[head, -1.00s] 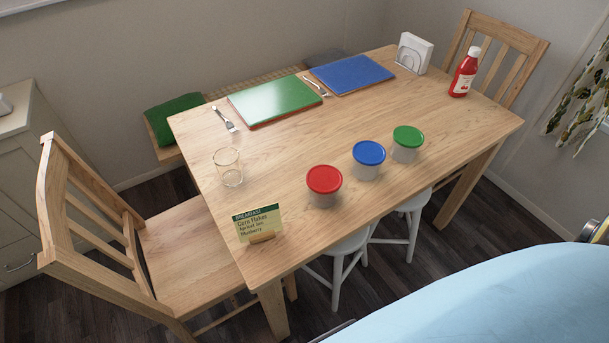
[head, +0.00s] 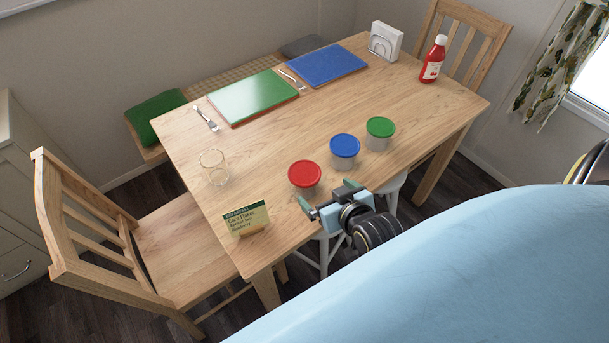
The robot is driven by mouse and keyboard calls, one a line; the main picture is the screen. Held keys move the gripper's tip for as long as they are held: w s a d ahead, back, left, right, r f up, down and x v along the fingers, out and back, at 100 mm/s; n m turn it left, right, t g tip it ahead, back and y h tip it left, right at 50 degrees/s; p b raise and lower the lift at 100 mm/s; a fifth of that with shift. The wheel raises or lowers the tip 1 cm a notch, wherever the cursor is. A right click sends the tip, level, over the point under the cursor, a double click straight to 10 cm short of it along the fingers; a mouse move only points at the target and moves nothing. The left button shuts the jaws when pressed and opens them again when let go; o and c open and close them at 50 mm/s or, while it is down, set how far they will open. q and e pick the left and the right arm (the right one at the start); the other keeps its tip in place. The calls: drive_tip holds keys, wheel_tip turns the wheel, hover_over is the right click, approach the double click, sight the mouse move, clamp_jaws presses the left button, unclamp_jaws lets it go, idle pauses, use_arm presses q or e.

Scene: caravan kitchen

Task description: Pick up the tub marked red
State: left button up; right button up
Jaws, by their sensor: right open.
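The tub with the red lid (head: 304,175) stands upright on the wooden table near its front edge, its clear body showing below the lid. A blue-lidded tub (head: 345,147) and a green-lidded tub (head: 380,129) stand in a row to its right and farther back. My right gripper (head: 327,198) is in the head view, at the front edge of the table, just in front of and slightly right of the red tub. Its jaws are open with nothing between them. I cannot tell whether a finger touches the tub. My left gripper is not in view.
A glass (head: 214,167) and a breakfast card (head: 246,219) stand left of the tubs. Green (head: 246,97) and blue (head: 327,65) boards lie at the back. A ketchup bottle (head: 433,59) and napkin holder (head: 386,42) stand at the right. The table's middle is clear.

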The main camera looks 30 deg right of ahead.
drive_tip(key=b, duration=0.1)
approach(305, 173)
drive_tip(key=x, duration=0.4)
drive_tip(key=shift+d+f, duration=0.2)
drive_tip(key=shift+w+f, duration=0.25)
drive_tip(key=shift+w, duration=0.3)
drive_tip(key=b+x, duration=0.1)
drive_tip(key=x, duration=0.4)
drive_tip(key=shift+w+a, duration=0.1)
drive_tip(key=shift+r, duration=0.1)
drive_tip(key=c, duration=0.9)
